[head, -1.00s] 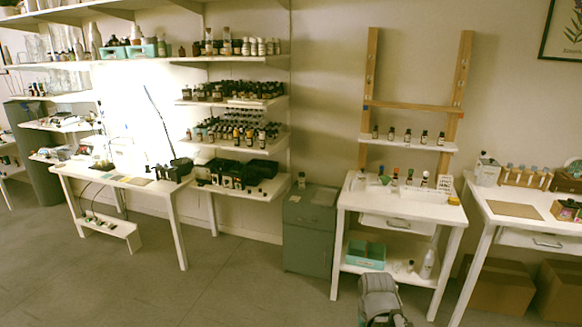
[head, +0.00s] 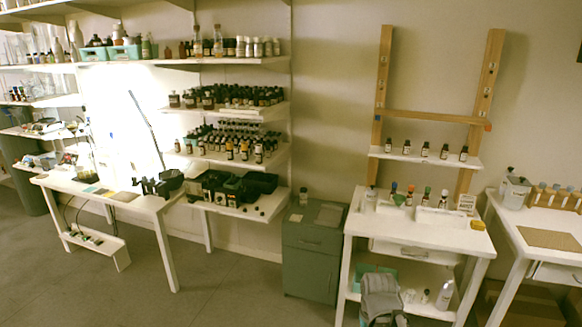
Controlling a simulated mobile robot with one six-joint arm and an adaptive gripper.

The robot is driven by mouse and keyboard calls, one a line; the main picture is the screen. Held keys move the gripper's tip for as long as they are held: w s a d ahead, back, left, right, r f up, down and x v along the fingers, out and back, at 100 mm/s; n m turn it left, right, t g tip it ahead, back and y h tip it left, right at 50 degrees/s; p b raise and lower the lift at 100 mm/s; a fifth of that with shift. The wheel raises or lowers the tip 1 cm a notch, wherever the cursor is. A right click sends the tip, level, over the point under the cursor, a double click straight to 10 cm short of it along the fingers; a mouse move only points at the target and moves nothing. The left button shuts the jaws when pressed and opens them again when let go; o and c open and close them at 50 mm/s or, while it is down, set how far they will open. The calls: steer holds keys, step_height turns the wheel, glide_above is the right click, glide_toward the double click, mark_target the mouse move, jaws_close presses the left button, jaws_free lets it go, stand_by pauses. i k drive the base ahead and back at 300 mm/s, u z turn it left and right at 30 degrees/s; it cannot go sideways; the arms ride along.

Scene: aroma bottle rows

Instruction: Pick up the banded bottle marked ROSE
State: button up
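No label can be read from here, so I cannot tell which bottle is marked ROSE. A row of small dark bottles (head: 425,149) with pale labels stands upright on the narrow white shelf (head: 375,151) of a wooden frame. Several bottles with coloured caps (head: 410,194) stand on the white table below it. Many more dark bottles (head: 235,144) fill the wall shelves to the left. The dark end of my arm, seemingly my gripper (head: 394,320), shows at the bottom edge, low in front of the table and apart from all bottles. Its fingers are cut off or too small to judge.
The white table (head: 362,222) has a drawer and a lower shelf with a teal box and white bottles. A grey-green cabinet (head: 312,255) stands to its left, another white table (head: 510,228) to its right. Open grey floor (head: 235,292) lies in front.

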mark_target(258, 147)
steer(key=z, duration=0.05)
steer(key=i, duration=0.8)
steer(key=u, duration=1.7)
steer(key=i, duration=2.05)
steer(key=z, duration=0.05)
